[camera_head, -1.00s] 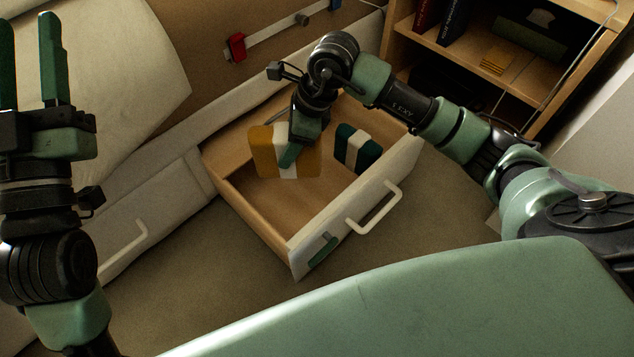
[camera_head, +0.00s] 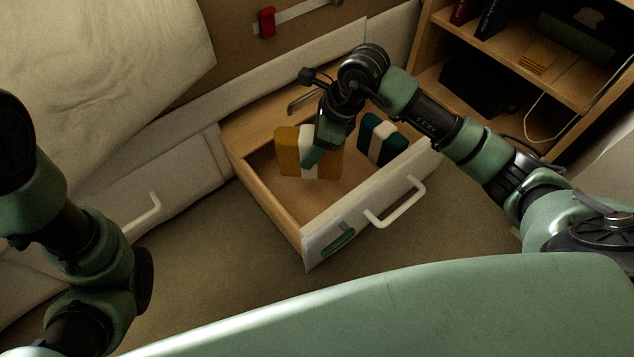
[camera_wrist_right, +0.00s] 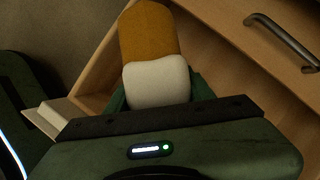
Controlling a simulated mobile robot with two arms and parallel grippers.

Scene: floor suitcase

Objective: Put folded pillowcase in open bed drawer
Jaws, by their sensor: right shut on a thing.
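A mustard folded cloth with a white band (camera_head: 290,150), apparently the pillowcase, stands upright inside the open bed drawer (camera_head: 262,190). My right gripper (camera_head: 314,158) reaches down into the drawer and is shut on the cloth at its white band. In the right wrist view the band (camera_wrist_right: 157,82) sits between the green fingers, with the mustard part (camera_wrist_right: 148,35) beyond it. Whether its lower edge touches the drawer floor I cannot tell. My left arm shows at the left edge, but its gripper is out of view.
A dark green folded cloth with a pale band (camera_head: 381,140) is in the drawer to the right. The drawer front has a white handle (camera_head: 396,204). A shelf unit (camera_head: 560,88) stands at the upper right. The bed (camera_head: 100,70) is at the upper left.

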